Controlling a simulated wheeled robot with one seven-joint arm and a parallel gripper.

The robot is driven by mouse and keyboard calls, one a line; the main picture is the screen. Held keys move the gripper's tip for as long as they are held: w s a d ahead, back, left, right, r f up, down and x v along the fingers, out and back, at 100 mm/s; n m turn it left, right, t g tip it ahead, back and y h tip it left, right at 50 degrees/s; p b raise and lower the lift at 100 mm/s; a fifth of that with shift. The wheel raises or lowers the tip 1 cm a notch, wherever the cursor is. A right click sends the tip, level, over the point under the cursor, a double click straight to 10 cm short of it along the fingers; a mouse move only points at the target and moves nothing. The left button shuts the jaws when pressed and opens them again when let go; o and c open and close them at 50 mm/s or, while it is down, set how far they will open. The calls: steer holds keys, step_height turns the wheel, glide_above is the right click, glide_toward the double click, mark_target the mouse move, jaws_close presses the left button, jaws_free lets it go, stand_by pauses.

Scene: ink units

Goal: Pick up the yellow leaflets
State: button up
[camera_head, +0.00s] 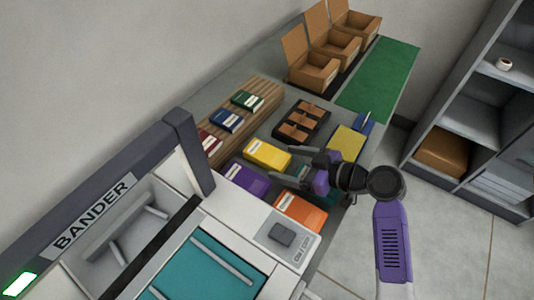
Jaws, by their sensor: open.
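A bright yellow bundle with a pale label (266,153), which looks like the yellow leaflets, lies on the grey table between a purple bundle (246,178) and a black tray. My gripper (284,165) is open and empty, at the right of the yellow bundle with its fingers pointing left. One fingertip is close to the bundle's right end; I cannot tell whether it touches or how high it is. A duller yellow flat item (346,141) lies farther right, beyond my wrist. My gripper partly hides a teal item.
An orange bundle (300,211) lies just below my gripper. A black tray (302,123) with brown pieces stands behind. Books (228,120) lie on a slatted wooden board. The bander machine (97,212) fills the lower left. Open cartons (315,72) and a clear green mat (381,80) are at the back.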

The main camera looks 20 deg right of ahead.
steer(key=shift+w+a+f, duration=0.1)
steer(key=shift+w+f, duration=0.05)
steer(key=c, duration=1.6)
